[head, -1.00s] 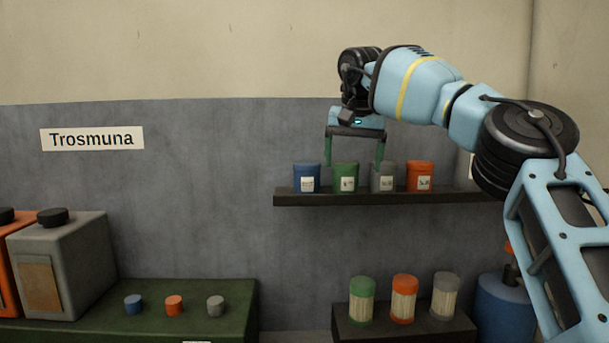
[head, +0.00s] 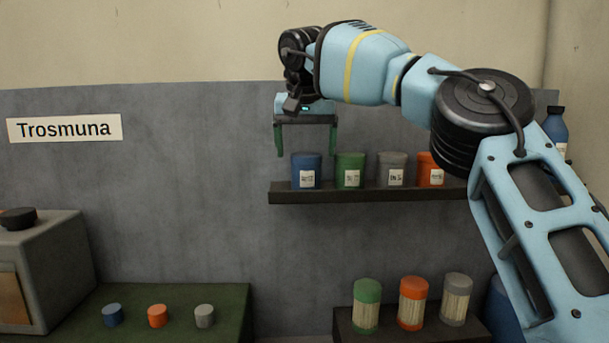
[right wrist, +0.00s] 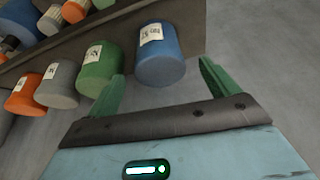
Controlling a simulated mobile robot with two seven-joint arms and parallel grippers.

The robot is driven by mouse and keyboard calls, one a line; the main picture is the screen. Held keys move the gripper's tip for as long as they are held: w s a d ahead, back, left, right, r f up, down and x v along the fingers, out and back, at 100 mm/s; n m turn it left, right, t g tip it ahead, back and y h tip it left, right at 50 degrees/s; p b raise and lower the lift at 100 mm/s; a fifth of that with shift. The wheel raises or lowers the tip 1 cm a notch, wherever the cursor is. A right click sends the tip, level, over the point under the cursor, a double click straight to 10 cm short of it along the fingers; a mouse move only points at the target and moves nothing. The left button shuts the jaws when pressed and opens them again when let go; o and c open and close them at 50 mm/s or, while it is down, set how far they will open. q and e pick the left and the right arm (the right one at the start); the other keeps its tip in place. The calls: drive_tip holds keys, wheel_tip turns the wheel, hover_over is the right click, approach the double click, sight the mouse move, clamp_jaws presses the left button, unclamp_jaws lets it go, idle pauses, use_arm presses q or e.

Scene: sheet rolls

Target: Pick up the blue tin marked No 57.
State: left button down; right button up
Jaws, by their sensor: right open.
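The blue tin (head: 307,169) stands upright at the left end of the wall shelf, a white label on its front. The label's number is too small to read surely. It also shows in the right wrist view (right wrist: 161,62), between the two green fingers and beyond their tips. My right gripper (head: 306,154) is open and empty. Its fingers point down, just above the blue tin in the head view, one to each side. I cannot tell whether a finger touches the tin. My left gripper is not in view.
A green tin (head: 349,170) stands close to the right of the blue one, then a grey tin (head: 392,169) and an orange tin (head: 429,168), all on the dark shelf (head: 350,196). Striped containers (head: 411,305) stand below. Bare wall lies left of the shelf.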

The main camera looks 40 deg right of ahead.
sight(306, 155)
drive_tip(key=shift+w+d+f, duration=0.1)
drive_tip(key=shift+f, duration=0.2)
drive_tip(key=shift+x, duration=2.6)
drive_tip(key=shift+c, duration=0.9)
drive_tip(key=c, duration=1)
drive_tip(key=shift+r, duration=0.15)
